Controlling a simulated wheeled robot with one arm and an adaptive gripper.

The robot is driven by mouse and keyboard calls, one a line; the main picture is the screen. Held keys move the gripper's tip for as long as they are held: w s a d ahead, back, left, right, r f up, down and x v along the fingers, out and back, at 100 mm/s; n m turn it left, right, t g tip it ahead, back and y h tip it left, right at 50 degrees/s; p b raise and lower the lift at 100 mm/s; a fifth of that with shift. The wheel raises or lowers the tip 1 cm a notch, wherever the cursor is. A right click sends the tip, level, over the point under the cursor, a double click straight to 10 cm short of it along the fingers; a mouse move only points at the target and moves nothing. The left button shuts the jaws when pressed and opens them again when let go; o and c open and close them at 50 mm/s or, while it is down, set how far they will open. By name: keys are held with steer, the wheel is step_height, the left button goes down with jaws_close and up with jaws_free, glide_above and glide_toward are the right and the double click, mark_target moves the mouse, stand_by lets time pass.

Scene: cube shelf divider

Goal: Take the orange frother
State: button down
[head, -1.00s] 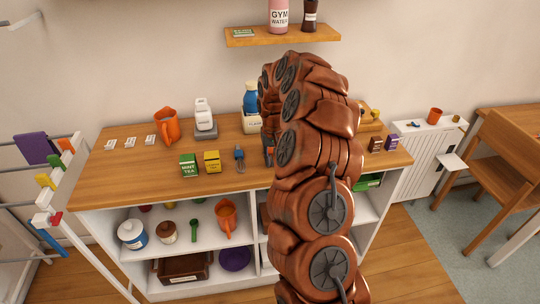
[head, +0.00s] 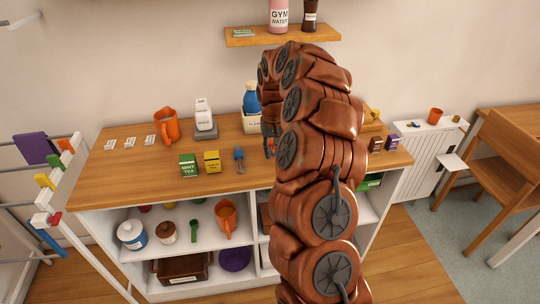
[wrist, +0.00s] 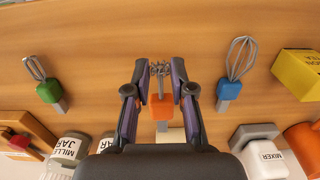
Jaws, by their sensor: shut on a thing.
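The orange frother (wrist: 161,108) has an orange block body and a grey wire coil at its tip. In the wrist view it sits between the two fingers of my gripper (wrist: 160,92), which is shut on it. In the head view my gripper (head: 270,138) is over the counter, partly hidden by my arm, and a bit of the orange frother (head: 271,150) shows below it. I cannot tell how far it is above the wood.
A blue whisk (wrist: 230,88) and a green whisk (wrist: 48,90) flank my gripper on the counter (head: 120,175). A yellow box (head: 212,161), a mint tea box (head: 188,165), a white mixer (head: 204,115) and an orange jug (head: 166,125) stand to the left.

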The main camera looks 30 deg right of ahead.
steer(key=shift+r, duration=1.9)
